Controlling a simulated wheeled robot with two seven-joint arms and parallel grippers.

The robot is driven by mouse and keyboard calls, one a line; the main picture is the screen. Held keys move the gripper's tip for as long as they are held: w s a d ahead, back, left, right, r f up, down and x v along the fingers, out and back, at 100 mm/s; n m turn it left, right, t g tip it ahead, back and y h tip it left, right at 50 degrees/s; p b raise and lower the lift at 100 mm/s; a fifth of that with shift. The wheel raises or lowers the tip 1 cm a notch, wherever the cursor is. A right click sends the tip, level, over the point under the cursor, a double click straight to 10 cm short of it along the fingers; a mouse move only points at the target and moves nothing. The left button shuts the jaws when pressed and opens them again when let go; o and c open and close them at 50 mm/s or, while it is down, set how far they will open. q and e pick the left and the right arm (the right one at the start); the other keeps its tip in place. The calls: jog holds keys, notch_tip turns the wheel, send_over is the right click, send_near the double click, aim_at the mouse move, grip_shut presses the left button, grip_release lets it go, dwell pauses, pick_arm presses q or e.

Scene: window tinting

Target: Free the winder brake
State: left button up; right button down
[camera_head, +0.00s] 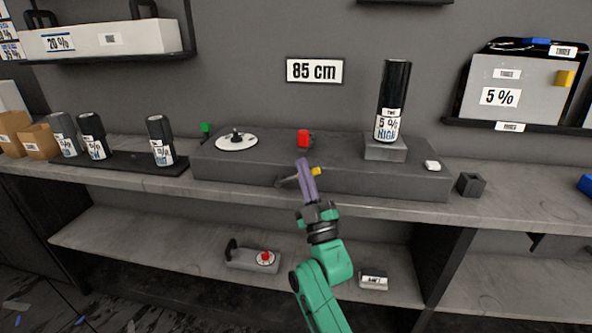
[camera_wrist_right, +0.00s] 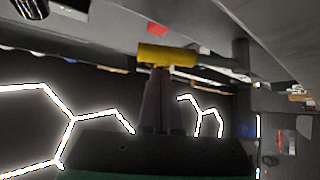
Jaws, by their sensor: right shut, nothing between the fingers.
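The winder appears to be the long dark grey bench unit (camera_head: 230,168) on the counter. A yellow cylinder-shaped handle (camera_head: 316,171) is at its front face; it may be the brake, but no label shows. A red knob (camera_head: 303,138) stands on top behind it. My right gripper (camera_head: 304,168), with purple fingers, is shut and empty, just left of the yellow handle in the head view. In the right wrist view the yellow handle (camera_wrist_right: 167,55) lies across just beyond the fingertips; whether they touch, I cannot tell. My left gripper is not in view.
A black roll marked 5 % (camera_head: 394,95) stands on a block at the unit's right. A white disc (camera_head: 237,142) and a green knob (camera_head: 205,128) are at its left. Several dark rolls stand further left. A small dark holder (camera_head: 471,185) sits right. A lower shelf (camera_head: 190,245) is below.

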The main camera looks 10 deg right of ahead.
pick_arm(q)
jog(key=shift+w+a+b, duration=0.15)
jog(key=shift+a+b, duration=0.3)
jog(key=shift+b, duration=0.1)
pick_arm(e)
jog(key=a+v, duration=0.1)
jog(key=v, duration=0.8)
jog(key=shift+s+r, duration=0.2)
jog(key=shift+s, duration=0.25)
jog(key=shift+f, duration=0.1)
